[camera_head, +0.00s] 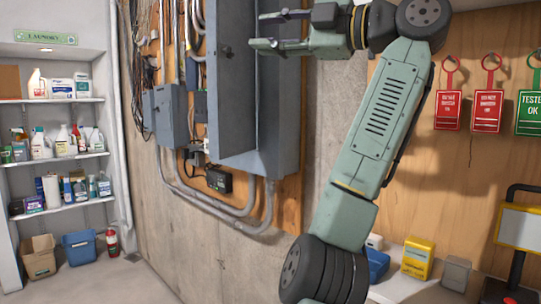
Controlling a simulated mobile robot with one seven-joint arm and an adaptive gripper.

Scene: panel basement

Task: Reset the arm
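My arm (372,130) rises from the bottom middle of the head view and bends left at the top. My gripper (268,29) is at the upper middle, pointing left, in front of the grey electrical panel. Its two fingers are spread apart, one above the other, with nothing visible between them. The panel's door (233,80) stands open to the left of its box (280,120). I cannot tell whether the fingertips touch the door or only overlap it in the picture.
Red tags (487,110) and a green tag (529,113) hang on the wooden wall at right. Below stand a yellow box (417,258) and a grey container (457,273). Laundry shelves (60,155) stand at far left. Conduits run beneath the panel.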

